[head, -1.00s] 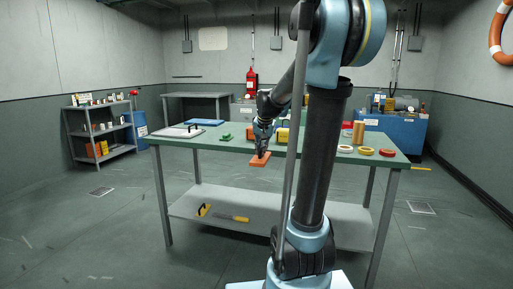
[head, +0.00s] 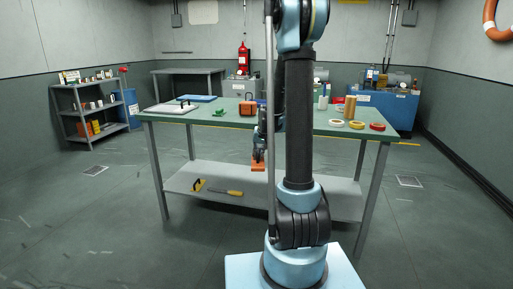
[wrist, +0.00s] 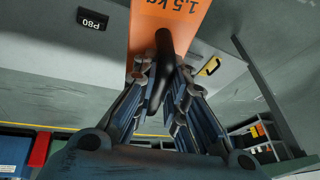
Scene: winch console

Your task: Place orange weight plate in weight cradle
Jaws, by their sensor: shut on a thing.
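The orange weight plate (head: 258,167) hangs in front of the green table, below the tabletop edge in the head view. In the wrist view the orange plate (wrist: 165,22) shows the upside-down mark "1,5 kg" and a black handle (wrist: 163,72). My gripper (wrist: 163,70) is shut on that handle, one finger on each side. In the head view my gripper (head: 259,154) is just above the plate, partly behind my arm. I cannot make out the weight cradle for sure; my arm hides part of the tabletop.
The green table (head: 170,117) carries a green object (head: 219,112), an orange-brown box (head: 247,107), and several rings on the right, including a red one (head: 377,126). Its lower shelf (head: 300,180) holds yellow-and-black items. Floor on both sides is clear.

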